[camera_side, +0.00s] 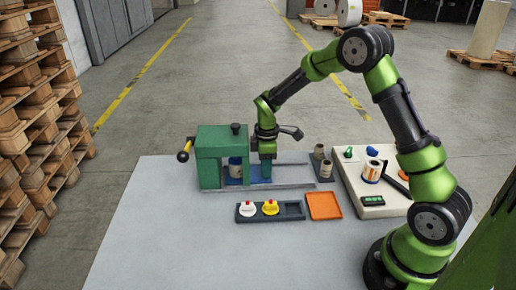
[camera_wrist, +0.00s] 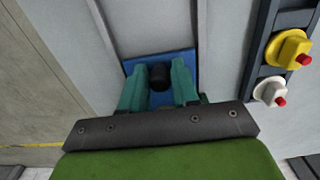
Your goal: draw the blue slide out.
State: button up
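The blue slide (camera_side: 240,182) sits low on the rails at the open right side of the green machine housing (camera_side: 209,150), partly inside it. My gripper (camera_side: 261,178) is down over the slide's outer end. In the wrist view, the blue slide (camera_wrist: 183,56) bears an upright black knob (camera_wrist: 160,74). My teal fingers (camera_wrist: 158,84) are on both sides of the knob and look shut on it, with no clear gap. The fingertips' lower ends are hard to see.
The rails (camera_side: 295,171) run clear to the right, toward a dark stand with brown rolls (camera_side: 322,165). In front lie a dark tray (camera_side: 290,211) with white and yellow pieces and an orange tray (camera_side: 324,206). A lever (camera_side: 184,154) sticks out left.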

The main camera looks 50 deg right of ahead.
jog(key=c, duration=0.4)
jog(key=shift+o, duration=0.2)
jog(key=shift+s+d, duration=3.85)
jog(key=o, duration=0.8)
jog(key=shift+d, duration=0.1)
jog(key=shift+r, duration=0.1)
notch_tip(320, 180, up, 7)
